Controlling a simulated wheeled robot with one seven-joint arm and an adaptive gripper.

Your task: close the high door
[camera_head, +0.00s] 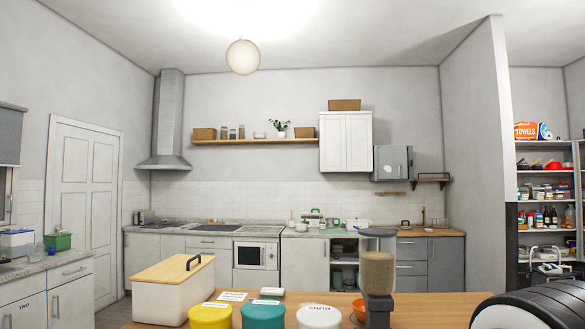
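A white wall cabinet (346,142) with two door panels hangs high on the back wall, and its panels look shut. Just right of it and a little lower hangs a grey wall cabinet (392,163). Whether the grey cabinet's door is fully shut or slightly ajar is too small to tell. Both are far off, beyond the near table. My gripper is not in view.
A wooden table (435,308) spans the front, holding a white bin (174,288), several lidded tubs and a food dispenser (378,275). Behind are grey and white lower cabinets (411,270). A tall white door (84,208) stands left, and stocked shelves (545,180) stand right.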

